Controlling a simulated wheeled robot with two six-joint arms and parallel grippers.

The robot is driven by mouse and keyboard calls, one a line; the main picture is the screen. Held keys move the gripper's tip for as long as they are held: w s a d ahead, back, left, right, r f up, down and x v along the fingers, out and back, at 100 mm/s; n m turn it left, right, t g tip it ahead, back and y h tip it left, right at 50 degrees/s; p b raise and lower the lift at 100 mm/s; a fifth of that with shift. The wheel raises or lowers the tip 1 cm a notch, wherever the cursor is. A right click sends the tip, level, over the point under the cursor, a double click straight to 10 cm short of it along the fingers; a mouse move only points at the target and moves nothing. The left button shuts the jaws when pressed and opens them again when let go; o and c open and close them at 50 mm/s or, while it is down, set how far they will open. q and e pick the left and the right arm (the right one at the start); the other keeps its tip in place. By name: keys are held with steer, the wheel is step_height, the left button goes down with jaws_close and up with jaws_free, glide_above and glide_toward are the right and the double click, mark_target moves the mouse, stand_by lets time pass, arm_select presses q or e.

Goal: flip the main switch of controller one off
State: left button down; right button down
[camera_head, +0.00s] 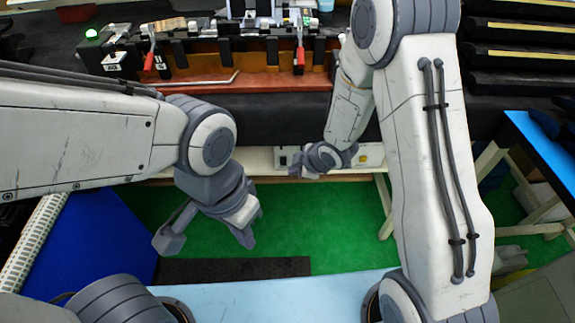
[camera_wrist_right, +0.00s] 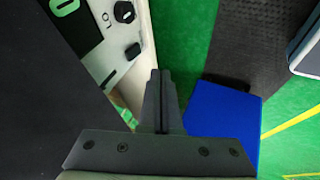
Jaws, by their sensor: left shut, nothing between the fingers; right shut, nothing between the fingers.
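A pale controller panel (camera_wrist_right: 112,45) shows at the upper left of the right wrist view. On it are a dark display (camera_wrist_right: 72,28) with a green digit, a black round knob (camera_wrist_right: 124,12) and a small black switch (camera_wrist_right: 132,51). I cannot read which controller this is or tell the switch's position. My right gripper (camera_wrist_right: 160,90) is shut and empty, its fingertips below and right of the switch in that view. In the head view my right gripper (camera_head: 297,167) is by the pale panel strip (camera_head: 262,160) under the bench edge and partly hides it.
The dark bench (camera_head: 280,106) carries an orange-brown fixture (camera_head: 205,88) with red-handled clamps. A blue panel (camera_head: 105,235) stands at the left and black trays (camera_head: 520,55) are stacked at the right. Green floor (camera_head: 330,225) lies open between my arms.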

mark_target(283, 161)
steer(key=w+f, duration=0.1)
steer(key=w, duration=0.1)
steer(key=w+a+f, duration=0.1)
steer(key=w+f, duration=0.3)
steer(key=shift+w+a, duration=0.1)
steer(key=shift+a, duration=0.2)
